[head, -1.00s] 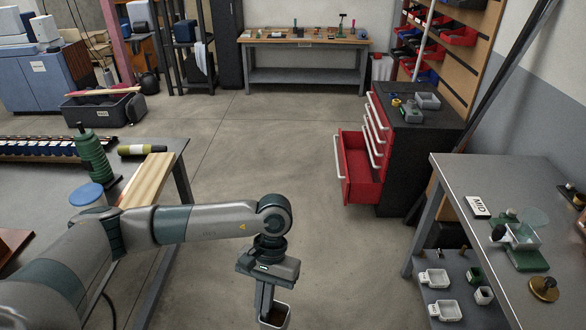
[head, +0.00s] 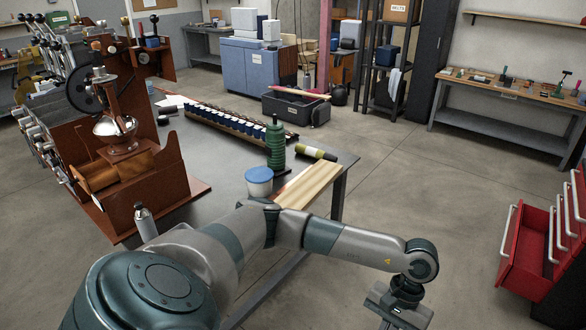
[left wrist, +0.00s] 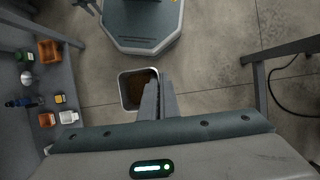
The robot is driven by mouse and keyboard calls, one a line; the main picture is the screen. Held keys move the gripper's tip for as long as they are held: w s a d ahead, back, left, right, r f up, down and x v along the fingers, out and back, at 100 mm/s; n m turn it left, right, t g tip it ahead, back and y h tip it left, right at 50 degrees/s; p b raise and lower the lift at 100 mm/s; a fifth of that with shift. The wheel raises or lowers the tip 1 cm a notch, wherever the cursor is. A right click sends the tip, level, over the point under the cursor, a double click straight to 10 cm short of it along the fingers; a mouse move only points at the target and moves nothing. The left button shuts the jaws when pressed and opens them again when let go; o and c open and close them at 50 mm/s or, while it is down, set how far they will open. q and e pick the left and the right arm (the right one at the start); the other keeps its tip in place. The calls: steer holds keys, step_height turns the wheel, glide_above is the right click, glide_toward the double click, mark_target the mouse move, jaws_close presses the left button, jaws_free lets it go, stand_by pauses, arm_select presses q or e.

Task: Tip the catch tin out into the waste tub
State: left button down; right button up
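The catch tin (left wrist: 123,90) shows in the left wrist view as a small square, pale-rimmed tin with dark brown matter inside. My left gripper (left wrist: 160,92) is shut on the tin's right-hand wall and holds it over the floor. In the head view my left gripper (head: 398,312) is cut off at the bottom edge, and the tin is out of frame. A dark grey tub (head: 292,107) with a small white label, apparently the waste tub, stands on the floor beyond the table. A stick lies across its top. My right gripper is not in view.
The grey table (head: 225,155) holds a brown roaster (head: 150,190), a green bottle-shaped thing (head: 275,145), a blue-lidded pot (head: 259,182) and a wooden board (head: 310,184). A red drawer (head: 525,240) stands open at right. The floor (head: 400,165) between is clear.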

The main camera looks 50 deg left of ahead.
arm_select(q)
steer(key=w+a+f+n+t+h+p, duration=0.1)
steer(key=w+a+f+n+t+p, duration=0.15)
steer(key=a+n, duration=0.45)
steer(key=w+a+f+n+t+h+p, duration=0.1)
steer(key=a+f+n+t+p, duration=0.15)
steer(key=a+n, duration=0.5)
steer(key=w+a+f+n+t+h+p, duration=0.1)
steer(key=w+a+f+n+t, duration=0.15)
steer(key=a+n, duration=0.45)
steer(key=s+a+f+n+t+y+p, duration=0.15)
steer(key=a+n, duration=0.35)
steer(key=a, duration=0.5)
steer(key=s+a+f+n+y+p, duration=0.1)
steer(key=s+a+n+y, duration=0.3)
steer(key=a, duration=0.6)
steer(key=s+a+r+n+p, duration=0.1)
steer(key=s+a+r+n, duration=0.2)
steer(key=a, duration=0.7)
steer(key=s+a+r+n+g+y+p, duration=0.1)
steer(key=s+a+r+n+p, duration=0.1)
steer(key=s+a+n, duration=0.4)
steer(key=s+a+r+n+g+y+p, duration=0.1)
steer(key=s+a+r+n, duration=0.3)
steer(key=a, duration=1)
steer(key=s+n, duration=0.1)
steer(key=s, duration=0.2)
steer(key=shift+s+a, duration=0.2)
steer(key=shift+a, duration=0.15)
steer(key=shift+y, duration=0.25)
